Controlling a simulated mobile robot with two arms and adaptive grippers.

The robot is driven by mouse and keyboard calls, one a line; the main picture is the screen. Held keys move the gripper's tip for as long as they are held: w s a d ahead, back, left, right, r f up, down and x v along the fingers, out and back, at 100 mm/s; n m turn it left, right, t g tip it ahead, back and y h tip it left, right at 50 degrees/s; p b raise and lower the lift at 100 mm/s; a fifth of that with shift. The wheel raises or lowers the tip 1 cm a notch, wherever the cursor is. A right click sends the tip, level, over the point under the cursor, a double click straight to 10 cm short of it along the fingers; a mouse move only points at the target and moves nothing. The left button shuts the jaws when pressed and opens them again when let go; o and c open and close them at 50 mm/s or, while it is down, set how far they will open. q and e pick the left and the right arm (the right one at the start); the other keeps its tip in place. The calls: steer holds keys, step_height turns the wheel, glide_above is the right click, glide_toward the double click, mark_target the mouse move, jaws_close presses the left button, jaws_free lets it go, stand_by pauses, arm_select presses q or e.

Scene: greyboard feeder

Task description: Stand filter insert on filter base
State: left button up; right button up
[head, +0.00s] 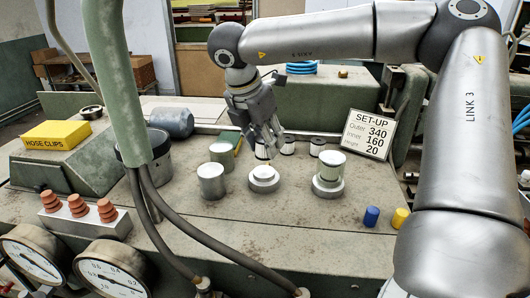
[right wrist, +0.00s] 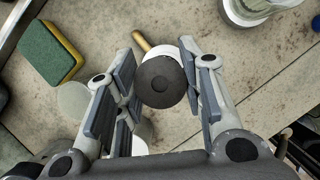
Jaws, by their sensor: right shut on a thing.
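My right gripper (head: 268,146) points down above the middle of the bench. It is shut on a white filter insert (head: 261,149) with a dark round end cap, which shows between the fingers in the right wrist view (right wrist: 160,82). Just below and in front stands the white round filter base (head: 264,185); the insert appears above it, apart. Two more inserts, one in the middle (head: 288,145) and one at right (head: 317,147), stand at the back. My left gripper is not in view.
A pale lidded cylinder on a round base (head: 328,183) stands to the right. A metal cylinder (head: 211,182) and a greenish cylinder (head: 222,156) stand left. A green and yellow sponge (right wrist: 52,50) lies behind. Blue (head: 371,216) and yellow (head: 400,218) plugs lie front right. The front middle is clear.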

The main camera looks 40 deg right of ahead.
mark_target(264, 156)
step_height(264, 156, down, 4)
steer(key=shift+a+r+p, duration=0.1)
steer(key=shift+r+p, duration=0.1)
steer(key=shift+p, duration=0.55)
steer(key=shift+f, duration=0.25)
steer(key=shift+f, duration=0.1)
steer(key=shift+f+b, duration=0.1)
steer(key=shift+b, duration=0.25)
steer(key=o, duration=0.9)
steer(key=shift+o, duration=0.2)
